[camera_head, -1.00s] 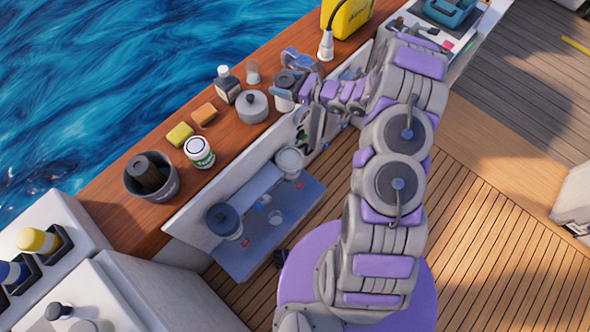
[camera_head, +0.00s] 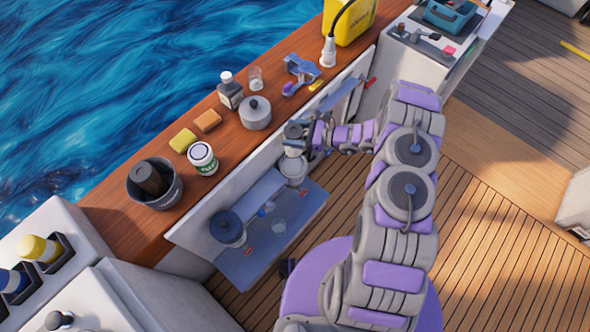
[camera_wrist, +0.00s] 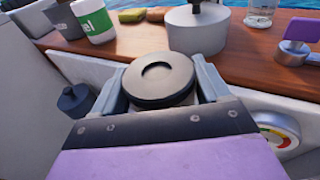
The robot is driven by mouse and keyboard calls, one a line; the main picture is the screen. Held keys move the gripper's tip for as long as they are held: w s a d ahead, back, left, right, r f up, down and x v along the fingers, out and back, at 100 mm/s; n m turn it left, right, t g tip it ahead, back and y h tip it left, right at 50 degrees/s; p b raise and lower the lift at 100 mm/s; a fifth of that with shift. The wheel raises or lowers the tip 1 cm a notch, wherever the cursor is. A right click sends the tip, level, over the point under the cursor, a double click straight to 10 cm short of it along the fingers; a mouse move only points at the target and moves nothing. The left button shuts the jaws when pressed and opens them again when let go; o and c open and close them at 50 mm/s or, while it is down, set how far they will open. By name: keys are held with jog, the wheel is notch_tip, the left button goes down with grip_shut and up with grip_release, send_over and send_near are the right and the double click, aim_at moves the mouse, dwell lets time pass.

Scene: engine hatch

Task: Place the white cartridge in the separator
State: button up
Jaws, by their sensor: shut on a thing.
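My gripper (camera_head: 299,138) is shut on the white cartridge (camera_head: 294,149), which has a round black cap. In the wrist view my gripper (camera_wrist: 160,88) has a finger on each side of the black cap of the cartridge (camera_wrist: 158,78); its pale body shows only a little below. In the head view it is held roughly upright beside the counter's side wall, over a pale round canister (camera_head: 293,169), likely the separator. The cartridge partly hides that canister, and I cannot tell whether they touch. A second canister with a dark lid (camera_head: 226,224) stands on the fold-down blue-grey panel (camera_head: 262,263).
The wooden counter (camera_head: 112,209) holds a grey lidded pot (camera_head: 256,113), a green-labelled tin (camera_head: 202,158), a dark cup (camera_head: 155,184), a bottle (camera_head: 230,90), two sponges and a purple-grey tool (camera_head: 300,72). A gauge (camera_wrist: 277,132) shows right of my gripper in the wrist view.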

notch_tip(320, 180, down, 17)
jog(key=b, duration=0.3)
jog(key=shift+a+f+b, duration=0.15)
jog(key=shift+f+b, duration=0.05)
jog(key=shift+b, duration=0.2)
jog(key=shift+f, duration=0.6)
jog(key=o, duration=1.4)
jog(key=shift+r, duration=0.1)
